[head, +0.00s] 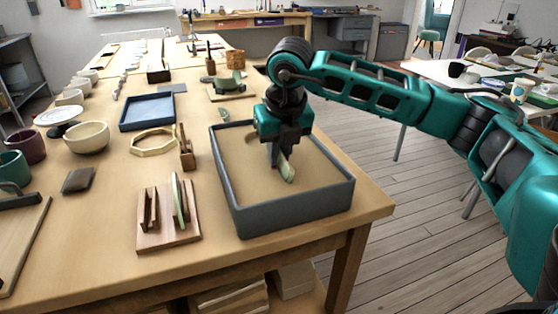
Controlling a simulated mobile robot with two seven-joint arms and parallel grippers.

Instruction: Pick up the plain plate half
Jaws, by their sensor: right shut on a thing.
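My right gripper (278,152) points down into the grey sand tray (298,218) and is shut on a pale green piece (287,171) that looks like a plate half. The piece stands steeply on edge just below the fingers, low over the sand. I cannot tell whether it touches the sand, and the gripper hides its upper part. Another thin green piece (180,200) stands on edge in the wooden rack (167,236) left of the tray. My left gripper is not in view.
A wooden octagonal ring (153,151), a small wooden block stand (187,157) and a blue tray (147,120) are left of and behind the sand tray. Bowls and cups line the left side.

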